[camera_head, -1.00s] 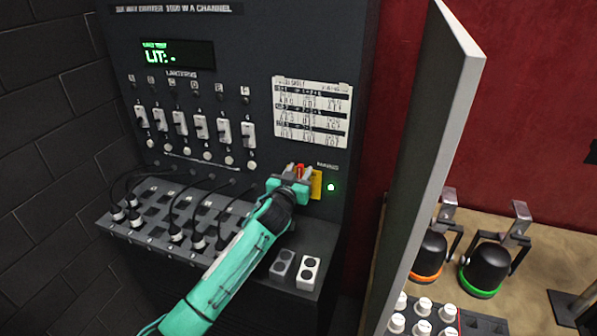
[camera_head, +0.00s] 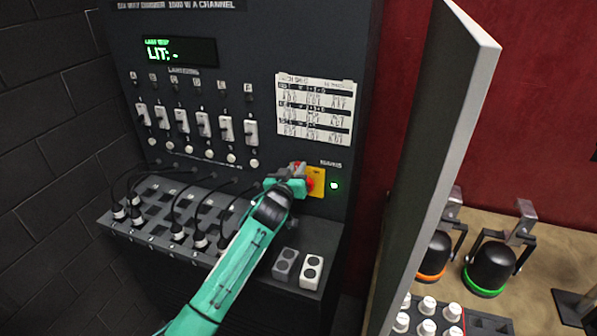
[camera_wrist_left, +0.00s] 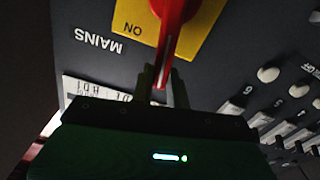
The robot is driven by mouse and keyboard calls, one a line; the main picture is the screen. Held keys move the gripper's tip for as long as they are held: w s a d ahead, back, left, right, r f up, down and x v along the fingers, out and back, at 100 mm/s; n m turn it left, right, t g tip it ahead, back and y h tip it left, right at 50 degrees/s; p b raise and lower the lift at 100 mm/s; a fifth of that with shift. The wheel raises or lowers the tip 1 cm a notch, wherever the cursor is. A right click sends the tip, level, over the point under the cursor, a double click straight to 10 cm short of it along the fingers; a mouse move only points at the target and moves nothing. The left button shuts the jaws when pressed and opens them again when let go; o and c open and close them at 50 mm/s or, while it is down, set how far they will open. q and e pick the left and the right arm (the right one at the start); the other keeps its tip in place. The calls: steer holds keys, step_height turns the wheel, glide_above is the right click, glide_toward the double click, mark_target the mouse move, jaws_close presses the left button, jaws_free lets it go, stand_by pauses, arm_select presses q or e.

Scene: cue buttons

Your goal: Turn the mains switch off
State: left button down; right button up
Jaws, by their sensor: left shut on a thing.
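The mains switch is a red rotary handle (camera_head: 310,184) on a yellow plate (camera_head: 319,185) at the lower right of the grey dimmer panel. My left gripper (camera_head: 287,176) covers part of it in the head view. In the left wrist view the red handle (camera_wrist_left: 167,42) runs between the two fingertips of my left gripper (camera_wrist_left: 162,80), which are shut on it. The word ON shows on the yellow plate (camera_wrist_left: 205,30) beside the handle. No right gripper is in view.
A ledge with black cable plugs (camera_head: 175,235) lies below the panel, with a grey and a white socket block (camera_head: 311,270) at its right. White sliders (camera_head: 203,125) stand left of the switch. An open grey door (camera_head: 440,150) stands at the right.

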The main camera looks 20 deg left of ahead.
arm_select(q)
steer(key=a+f+n, duration=0.1)
steer(key=n, duration=0.1)
steer(key=a+f+n+b, duration=0.1)
steer(key=a+n, duration=0.1)
steer(key=n, duration=0.1)
steer(key=a+f+n, duration=0.1)
steer(key=a+n, duration=0.1)
steer(key=n, duration=0.1)
steer(key=shift+w+b, duration=0.1)
steer(key=shift+b, duration=0.2)
steer(key=shift+a+f+n+b, duration=0.25)
steer(key=shift+f+n, duration=0.55)
steer(key=shift+n, duration=0.45)
steer(key=shift+a+f+n+b, duration=0.3)
steer(key=shift+f+n, duration=0.55)
steer(key=shift+n, duration=0.45)
steer(key=shift+a+f+n+b, duration=0.25)
steer(key=shift+f+n, duration=0.55)
steer(key=shift+n, duration=0.45)
steer(key=c, duration=1.4)
jaws_free()
steer(key=shift+f, duration=0.1)
steer(key=shift+o, duration=0.2)
